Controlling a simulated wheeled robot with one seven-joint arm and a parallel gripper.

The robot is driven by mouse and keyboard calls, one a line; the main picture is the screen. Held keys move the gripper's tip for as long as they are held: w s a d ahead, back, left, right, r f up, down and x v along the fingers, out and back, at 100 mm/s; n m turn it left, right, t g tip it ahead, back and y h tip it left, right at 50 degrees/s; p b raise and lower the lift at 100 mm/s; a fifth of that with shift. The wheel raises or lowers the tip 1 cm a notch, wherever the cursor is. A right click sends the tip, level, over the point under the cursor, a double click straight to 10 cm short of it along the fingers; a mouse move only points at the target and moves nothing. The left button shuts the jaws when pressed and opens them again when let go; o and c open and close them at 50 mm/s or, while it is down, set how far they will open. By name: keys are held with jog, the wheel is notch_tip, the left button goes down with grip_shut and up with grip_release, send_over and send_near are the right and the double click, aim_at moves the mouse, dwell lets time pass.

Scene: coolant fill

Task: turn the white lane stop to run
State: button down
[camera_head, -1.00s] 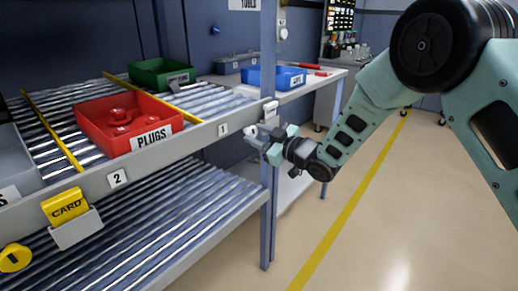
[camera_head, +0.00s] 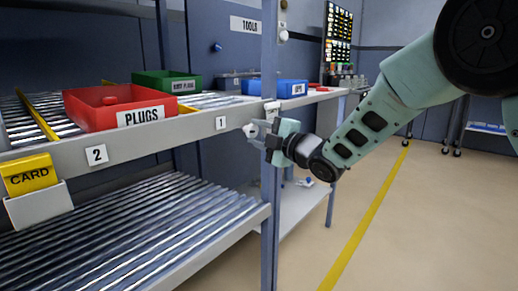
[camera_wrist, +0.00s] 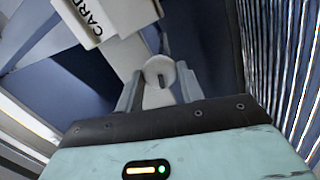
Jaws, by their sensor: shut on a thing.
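The white lane stop (camera_wrist: 158,70) shows in the wrist view as a round white knob with a dark slot, between my two fingers. In the head view it is a small white piece (camera_head: 250,131) at the right end of the rack's front rail, beside the number 1 label (camera_head: 221,123). My gripper (camera_wrist: 159,92) is shut on it, with a finger on each side. In the head view my gripper (camera_head: 262,133) reaches it from the right, and its fingers partly hide it. I cannot read any run or stop marking.
A red PLUGS bin (camera_head: 118,105), a green bin (camera_head: 166,82) and a blue bin (camera_head: 283,88) stand behind the rail. A blue post (camera_head: 269,220) rises close to my gripper. A yellow card (camera_head: 30,174) sits in a front holder. Open floor lies at right.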

jog(key=shift+f+n+b, duration=0.2)
jog(key=shift+n+b, duration=1)
jog(key=shift+b, duration=0.15)
jog(key=c, duration=0.9)
grip_release()
jog(key=shift+r, duration=0.1)
jog(key=shift+s+d, duration=0.1)
jog(key=p+v, duration=0.2)
jog(key=v, duration=1.5)
jog(key=shift+s, duration=0.15)
